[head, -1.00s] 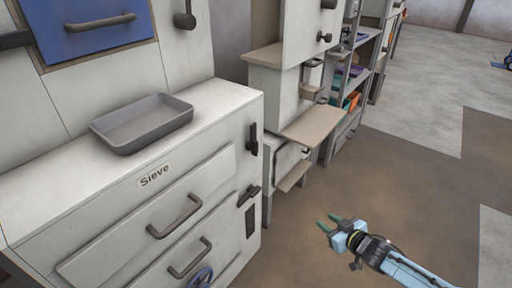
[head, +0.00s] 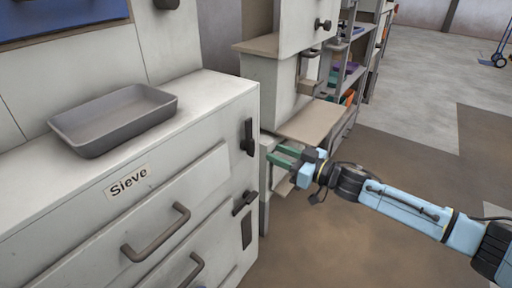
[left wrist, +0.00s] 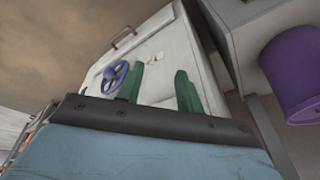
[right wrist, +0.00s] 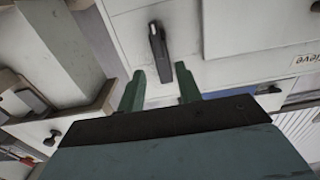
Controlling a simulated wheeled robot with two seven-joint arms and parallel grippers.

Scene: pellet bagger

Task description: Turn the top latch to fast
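The top latch (head: 248,137) is a black handle near the right edge of the Sieve cabinet front, standing about upright. It also shows in the right wrist view (right wrist: 157,40), ahead of and between the fingertips. My right gripper (head: 277,153) is open and empty, to the right of the latch and apart from it. Its two green fingers (right wrist: 161,80) show spread in the right wrist view. My left gripper (left wrist: 158,78) is open and empty in its wrist view, facing a cabinet front with a blue handwheel (left wrist: 115,77); it is outside the head view.
A second black latch (head: 244,203) sits lower on the cabinet, tilted, above a dark plate (head: 247,229). Bar handles (head: 156,235) stick out from the front. A grey tray (head: 115,118) stands on top. Shelved units (head: 310,122) stand behind my right gripper. A purple bucket (left wrist: 292,75) shows in the left wrist view.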

